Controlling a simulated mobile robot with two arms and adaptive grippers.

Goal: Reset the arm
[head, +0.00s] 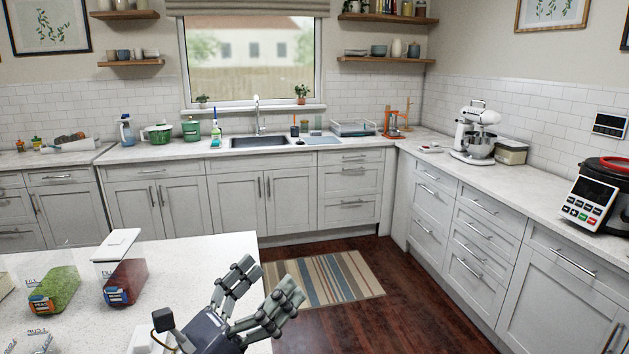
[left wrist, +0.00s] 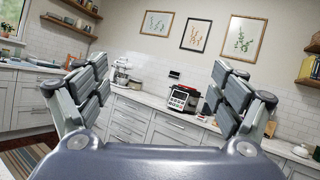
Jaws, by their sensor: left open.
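My left gripper (head: 262,287) is at the bottom middle of the head view, by the right edge of the white island counter (head: 190,262). Its two fingers are spread and nothing is between them. The left wrist view shows the same open fingers (left wrist: 155,95) at left and right, with the far cabinets and wall behind the empty gap. My right gripper is in neither view.
On the island at left are a clear container with green contents (head: 54,290) and one with dark red contents (head: 126,283). A striped rug (head: 325,278) lies on the floor beyond. A stand mixer (head: 474,130) and a pressure cooker (head: 597,195) stand on the right counter.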

